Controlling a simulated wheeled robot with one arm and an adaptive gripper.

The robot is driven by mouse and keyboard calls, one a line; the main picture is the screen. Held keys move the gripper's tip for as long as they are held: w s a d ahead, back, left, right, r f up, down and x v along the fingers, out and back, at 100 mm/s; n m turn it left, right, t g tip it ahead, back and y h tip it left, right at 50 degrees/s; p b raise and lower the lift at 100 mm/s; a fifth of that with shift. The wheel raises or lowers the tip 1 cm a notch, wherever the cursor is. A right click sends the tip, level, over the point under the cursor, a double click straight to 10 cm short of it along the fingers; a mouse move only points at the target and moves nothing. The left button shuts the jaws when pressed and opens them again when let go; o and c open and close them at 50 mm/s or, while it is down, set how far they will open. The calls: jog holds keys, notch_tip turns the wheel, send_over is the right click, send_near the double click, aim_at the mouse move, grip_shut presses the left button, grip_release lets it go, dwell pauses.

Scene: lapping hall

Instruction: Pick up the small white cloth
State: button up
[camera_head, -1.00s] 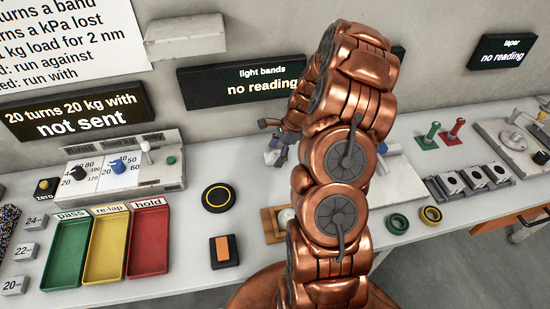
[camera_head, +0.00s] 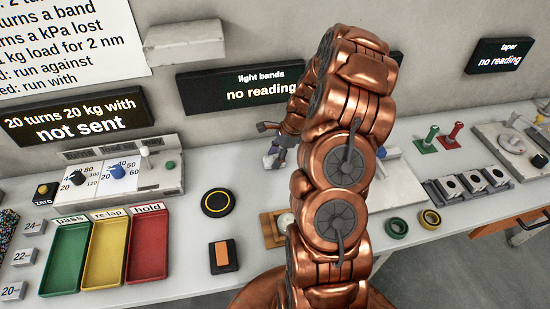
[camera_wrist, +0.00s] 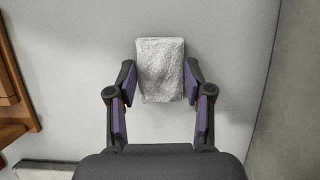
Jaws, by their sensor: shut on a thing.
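The small white cloth (camera_wrist: 160,82) is a rough, pale, roughly rectangular piece in the wrist view. My gripper (camera_wrist: 160,72) is shut on it, with the dark, purple-padded fingers at its left and right sides. In the head view my gripper (camera_head: 274,150) is low over the back of the white bench, left of my copper arm. There the cloth is mostly hidden, with only a small pale patch by the fingers. I cannot tell whether the cloth still touches the bench.
Green, yellow and red trays (camera_head: 65,258) stand at the left. A black round pad (camera_head: 216,203) and an orange-topped block (camera_head: 222,254) lie in the middle. A wooden-edged item (camera_head: 270,228) is partly behind my arm. Green and yellow rings (camera_head: 429,219) lie at right.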

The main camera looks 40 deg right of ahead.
aim_at(271, 158)
notch_tip(271, 158, up, 3)
jog(key=shift+r+p, duration=0.15)
jog(key=shift+p, duration=0.5)
jog(key=s+a, duration=0.3)
jog(key=a, duration=0.1)
jog(key=s+a+r, duration=0.1)
jog(key=s+a, duration=0.2)
jog(key=a, duration=0.1)
jog(key=s+a, duration=0.3)
jog(key=a, duration=0.2)
jog(key=shift+a+r, duration=0.1)
jog(key=shift+r, duration=0.15)
jog(key=o, duration=0.4)
jog(key=c, duration=0.5)
jog(key=shift+c, duration=0.2)
